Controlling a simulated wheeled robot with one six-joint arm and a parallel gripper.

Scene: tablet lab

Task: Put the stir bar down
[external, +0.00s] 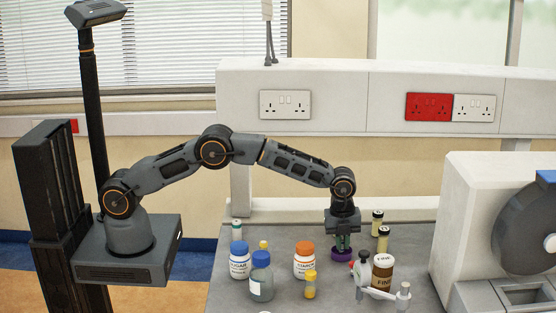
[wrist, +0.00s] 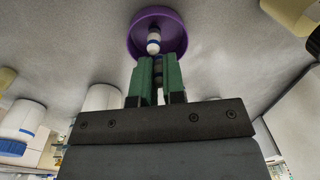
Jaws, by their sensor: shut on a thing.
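My gripper (external: 343,242) points down over the bench, with green fingers closed on the stir bar. In the wrist view the stir bar (wrist: 153,42) is a small white piece with a blue band at the fingertips (wrist: 159,66). A round purple dish (wrist: 178,22) lies behind the stir bar, in line with the fingertips. In the external view the purple dish (external: 341,255) stands on the grey bench right below my gripper. The stir bar cannot be made out there. I cannot tell whether it touches the dish.
Left of my gripper stand an orange-capped jar (external: 304,262), a small yellow bottle (external: 310,286) and blue-capped bottles (external: 240,262). Close on the right are a brown-and-white jar (external: 383,273) and a white clamp-like piece (external: 387,294). A large white machine (external: 475,210) fills the right side.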

